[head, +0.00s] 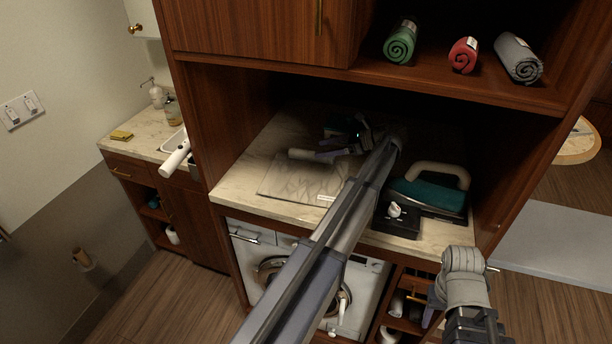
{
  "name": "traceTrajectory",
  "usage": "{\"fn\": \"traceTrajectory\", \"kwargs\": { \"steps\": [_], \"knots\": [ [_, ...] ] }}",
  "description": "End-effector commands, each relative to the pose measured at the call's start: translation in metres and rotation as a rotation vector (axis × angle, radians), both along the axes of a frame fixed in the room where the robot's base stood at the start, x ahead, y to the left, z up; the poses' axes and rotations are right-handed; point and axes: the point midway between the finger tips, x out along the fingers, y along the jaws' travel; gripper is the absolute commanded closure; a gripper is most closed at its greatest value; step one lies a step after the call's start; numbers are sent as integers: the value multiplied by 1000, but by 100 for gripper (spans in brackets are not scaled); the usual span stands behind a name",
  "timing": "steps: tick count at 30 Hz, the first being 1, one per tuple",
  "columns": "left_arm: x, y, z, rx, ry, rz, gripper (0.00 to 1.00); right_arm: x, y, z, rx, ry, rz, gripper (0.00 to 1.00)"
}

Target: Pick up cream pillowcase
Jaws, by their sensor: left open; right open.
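The cream pillowcase (296,177) looks like a flat, folded, pale grey-cream cloth with a faint pattern and a small white label. It lies on the marble counter inside the wooden niche, near the front edge. My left gripper (334,143) is open above the counter, just behind the cloth's far right part; it looks apart from the cloth, but contact cannot be told. My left forearm crosses in front and hides the cloth's right edge. My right gripper (470,328) is low at the bottom right, away from the cloth; its fingertips are not clearly shown.
A teal iron (432,194) and a black box with a white knob (397,222) stand right of my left arm. Rolled towels (464,55) sit on the shelf above. A washing machine (252,262) is below.

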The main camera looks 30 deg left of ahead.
Motion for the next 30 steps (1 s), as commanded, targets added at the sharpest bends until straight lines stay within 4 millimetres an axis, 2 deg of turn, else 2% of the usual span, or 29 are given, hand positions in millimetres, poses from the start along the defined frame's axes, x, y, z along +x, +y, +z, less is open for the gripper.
{"fn": "traceTrajectory", "kwargs": {
  "steps": [12,19,30],
  "knots": [
    [-18,40,-24,0,0,1,28,0,0,-24,0,0,0,50],
    [-18,42,-22,0,0,0,28,0,0,-22,0,0,0,50],
    [-17,42,-22,0,0,0,69,0,0,-22,0,0,0,50]
  ]
}}
